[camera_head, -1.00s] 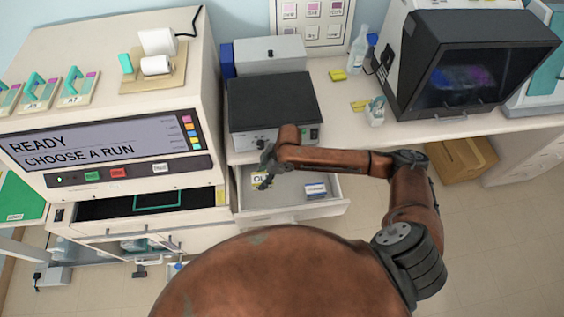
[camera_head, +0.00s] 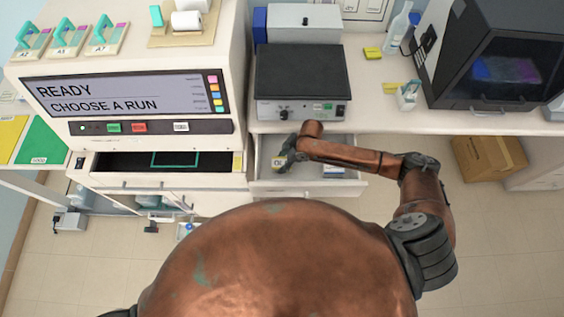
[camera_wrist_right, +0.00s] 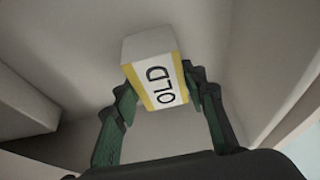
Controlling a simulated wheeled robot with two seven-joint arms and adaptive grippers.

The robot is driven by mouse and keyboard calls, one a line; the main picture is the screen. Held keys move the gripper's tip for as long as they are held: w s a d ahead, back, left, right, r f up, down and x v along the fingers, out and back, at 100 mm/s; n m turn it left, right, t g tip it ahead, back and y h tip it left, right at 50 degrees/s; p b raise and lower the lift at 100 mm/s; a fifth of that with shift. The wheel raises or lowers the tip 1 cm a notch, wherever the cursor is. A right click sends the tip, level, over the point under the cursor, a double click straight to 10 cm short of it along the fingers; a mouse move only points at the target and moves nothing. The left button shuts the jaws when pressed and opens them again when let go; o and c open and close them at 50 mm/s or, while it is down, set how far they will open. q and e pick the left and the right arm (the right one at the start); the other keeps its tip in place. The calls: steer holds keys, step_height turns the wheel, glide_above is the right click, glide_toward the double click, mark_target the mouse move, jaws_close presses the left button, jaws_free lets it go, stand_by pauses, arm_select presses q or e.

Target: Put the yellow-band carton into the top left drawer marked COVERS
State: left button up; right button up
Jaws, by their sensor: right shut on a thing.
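The yellow-band carton (camera_head: 278,163) is white with a yellow edge and a label reading OLD. My right gripper (camera_head: 287,157) is shut on it, at the left part of an open drawer (camera_head: 312,188) under the counter. In the right wrist view the carton (camera_wrist_right: 153,70) sits between the two green-and-black fingers (camera_wrist_right: 160,98), tilted, with pale drawer surfaces around it. I cannot tell whether it touches the drawer floor. No COVERS marking is readable on the drawer. My left gripper is not in view.
A white carton with a blue band (camera_head: 334,170) lies in the drawer's right part. A dark-topped device (camera_head: 303,75) stands on the counter above. The READY-screen machine (camera_head: 130,95) stands close on the left. A cardboard box (camera_head: 488,158) sits on the floor at right.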

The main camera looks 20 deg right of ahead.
steer(key=shift+r, duration=0.1)
steer(key=o, duration=1.1)
steer(key=v, duration=1.2)
steer(key=shift+p, duration=0.4)
